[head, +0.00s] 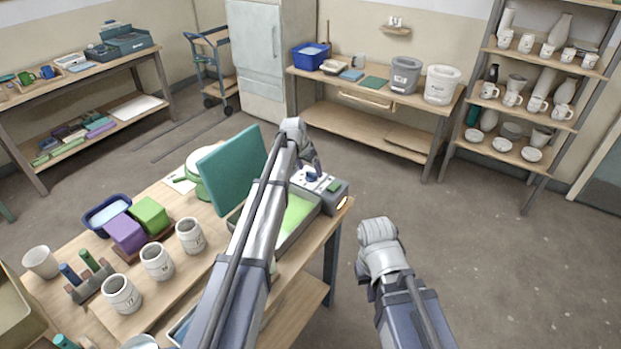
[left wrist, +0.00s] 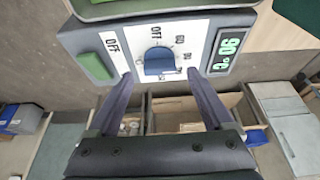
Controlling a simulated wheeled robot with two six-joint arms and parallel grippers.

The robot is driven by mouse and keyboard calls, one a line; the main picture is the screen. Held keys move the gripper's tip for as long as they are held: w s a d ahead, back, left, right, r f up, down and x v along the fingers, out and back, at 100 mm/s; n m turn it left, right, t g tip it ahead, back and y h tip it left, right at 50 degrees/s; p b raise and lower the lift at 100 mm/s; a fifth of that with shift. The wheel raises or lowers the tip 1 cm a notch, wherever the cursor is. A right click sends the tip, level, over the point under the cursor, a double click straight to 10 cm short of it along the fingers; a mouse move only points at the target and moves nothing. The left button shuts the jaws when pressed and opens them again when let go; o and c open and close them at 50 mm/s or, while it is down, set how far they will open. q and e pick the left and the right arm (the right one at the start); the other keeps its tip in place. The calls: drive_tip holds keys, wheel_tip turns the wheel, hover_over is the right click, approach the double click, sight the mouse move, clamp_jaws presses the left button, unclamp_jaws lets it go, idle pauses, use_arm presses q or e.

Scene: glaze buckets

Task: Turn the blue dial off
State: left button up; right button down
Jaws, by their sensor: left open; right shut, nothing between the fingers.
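The blue dial (left wrist: 158,62) sits on a white panel marked OFF, 60 and 90, on the grey control box (left wrist: 76,44). Which mark it points to is hard to tell. A green display (left wrist: 233,53) beside it reads 90°C. My left gripper (left wrist: 159,78) is open, with one fingertip on each side of the dial's near end; contact cannot be told. In the head view the dial (head: 311,176) is small and partly hidden by my left gripper (head: 308,163). My right arm is at the lower middle of the head view; its fingers do not show.
A green switch (left wrist: 95,68) beside an OFF label is on the same box. The box joins a tray with green contents (head: 296,212) and a raised teal lid (head: 232,165). Open floor (head: 480,260) lies right.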

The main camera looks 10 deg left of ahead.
use_arm(q)
drive_tip(key=shift+b+x, duration=0.5)
drive_tip(key=shift+x, duration=0.5)
use_arm(e)
drive_tip(key=shift+f, duration=0.85)
use_arm(q)
drive_tip(key=shift+c, duration=0.3)
clamp_jaws()
